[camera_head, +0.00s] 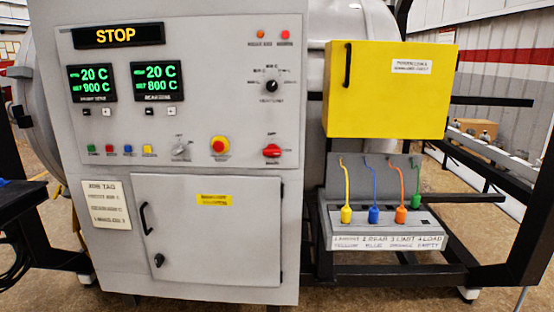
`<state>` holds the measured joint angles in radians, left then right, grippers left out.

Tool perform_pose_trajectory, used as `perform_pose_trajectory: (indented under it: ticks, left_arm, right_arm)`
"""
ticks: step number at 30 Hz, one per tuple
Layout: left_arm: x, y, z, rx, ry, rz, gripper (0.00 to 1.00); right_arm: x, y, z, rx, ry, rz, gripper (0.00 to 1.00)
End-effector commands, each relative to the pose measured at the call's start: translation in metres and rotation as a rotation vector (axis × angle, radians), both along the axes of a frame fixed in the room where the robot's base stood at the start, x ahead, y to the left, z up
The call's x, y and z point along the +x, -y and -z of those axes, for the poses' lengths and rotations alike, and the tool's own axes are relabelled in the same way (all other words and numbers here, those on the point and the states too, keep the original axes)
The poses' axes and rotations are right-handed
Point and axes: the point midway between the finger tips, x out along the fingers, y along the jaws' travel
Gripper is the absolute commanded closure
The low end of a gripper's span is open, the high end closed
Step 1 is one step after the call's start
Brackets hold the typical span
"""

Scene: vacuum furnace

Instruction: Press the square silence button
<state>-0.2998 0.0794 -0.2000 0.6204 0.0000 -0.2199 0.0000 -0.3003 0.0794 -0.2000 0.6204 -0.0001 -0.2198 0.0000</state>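The grey control panel (215,95) of the furnace cabinet faces me. A row of small coloured push buttons sits on its lower left: green (93,149), red (110,149), blue (127,149) and yellow (148,149). The labels under them are too small to read, so I cannot tell which is the silence button. The yellow one looks squarish. Neither of my grippers is in view, and nothing covers the buttons.
A red emergency button (219,146) on yellow, a grey selector (181,149) and a red rotary switch (272,151) sit right of the row. A STOP display (118,36) and two temperature displays are above. A yellow box (388,100) stands right. Floor shows in front.

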Motion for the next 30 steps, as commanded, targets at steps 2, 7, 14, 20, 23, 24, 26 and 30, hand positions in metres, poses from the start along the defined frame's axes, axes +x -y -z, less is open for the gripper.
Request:
perform_pose_trajectory:
  ticks: [2,7,14,20,23,24,26,30]
  left_arm:
    - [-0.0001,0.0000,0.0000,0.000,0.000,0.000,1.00]
    - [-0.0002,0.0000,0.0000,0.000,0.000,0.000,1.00]
    - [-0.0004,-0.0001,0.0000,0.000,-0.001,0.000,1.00]
    - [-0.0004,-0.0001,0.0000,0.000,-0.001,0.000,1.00]
    - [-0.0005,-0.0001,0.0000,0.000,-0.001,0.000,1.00]
    - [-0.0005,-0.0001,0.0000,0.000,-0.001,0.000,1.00]
    - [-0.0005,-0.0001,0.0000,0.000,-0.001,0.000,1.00]
    - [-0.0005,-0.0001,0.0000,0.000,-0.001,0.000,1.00]
  right_arm:
    - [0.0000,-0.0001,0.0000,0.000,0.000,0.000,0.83]
    - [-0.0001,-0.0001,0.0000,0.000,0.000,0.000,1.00]
    - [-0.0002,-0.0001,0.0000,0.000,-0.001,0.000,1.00]
    - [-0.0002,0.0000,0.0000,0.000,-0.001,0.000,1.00]
    - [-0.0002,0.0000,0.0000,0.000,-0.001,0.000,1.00]
    - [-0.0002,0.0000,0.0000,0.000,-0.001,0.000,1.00]
    - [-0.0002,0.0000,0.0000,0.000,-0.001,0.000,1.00]
    - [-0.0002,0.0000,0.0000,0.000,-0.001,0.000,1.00]
